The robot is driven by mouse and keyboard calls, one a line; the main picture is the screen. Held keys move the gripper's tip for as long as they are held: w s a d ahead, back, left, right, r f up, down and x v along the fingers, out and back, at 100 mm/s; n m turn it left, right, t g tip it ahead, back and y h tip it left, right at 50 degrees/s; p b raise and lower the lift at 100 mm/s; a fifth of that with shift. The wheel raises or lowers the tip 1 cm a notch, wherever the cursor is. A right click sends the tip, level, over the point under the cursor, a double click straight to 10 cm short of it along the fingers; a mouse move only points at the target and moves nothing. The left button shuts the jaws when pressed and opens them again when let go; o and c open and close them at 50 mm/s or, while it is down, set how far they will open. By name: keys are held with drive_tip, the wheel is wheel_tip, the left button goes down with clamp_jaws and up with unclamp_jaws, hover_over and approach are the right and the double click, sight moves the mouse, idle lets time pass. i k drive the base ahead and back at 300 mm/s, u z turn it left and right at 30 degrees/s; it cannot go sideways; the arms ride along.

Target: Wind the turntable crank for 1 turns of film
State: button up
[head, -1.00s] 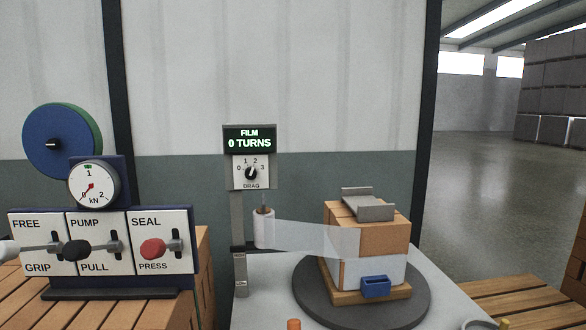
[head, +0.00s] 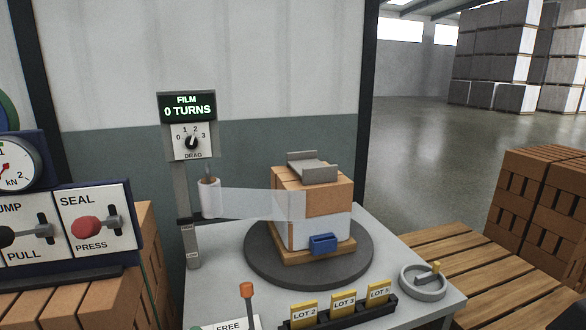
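The dark round turntable (head: 262,262) carries a brick pack (head: 317,197) on a wooden base. A band of clear film (head: 250,204) runs from the film roll (head: 209,200) on the post to the pack. The display (head: 187,106) reads FILM 0 TURNS. The DRAG dial (head: 191,142) below it has its pointer up and slightly right, near 2.
Yellow LOT cards (head: 343,304) stand in a black rack at the table's front. An orange-topped lever (head: 247,290) rises beside a FREE plate. The SEAL panel (head: 92,226) is at left. A wooden pallet (head: 470,258) and brick stacks (head: 553,208) stand right of the table.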

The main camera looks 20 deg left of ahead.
sight(422, 281)
drive_tip(key=u, duration=0.15)
drive_tip(key=i, duration=0.95)
drive_tip(key=z, duration=0.2)
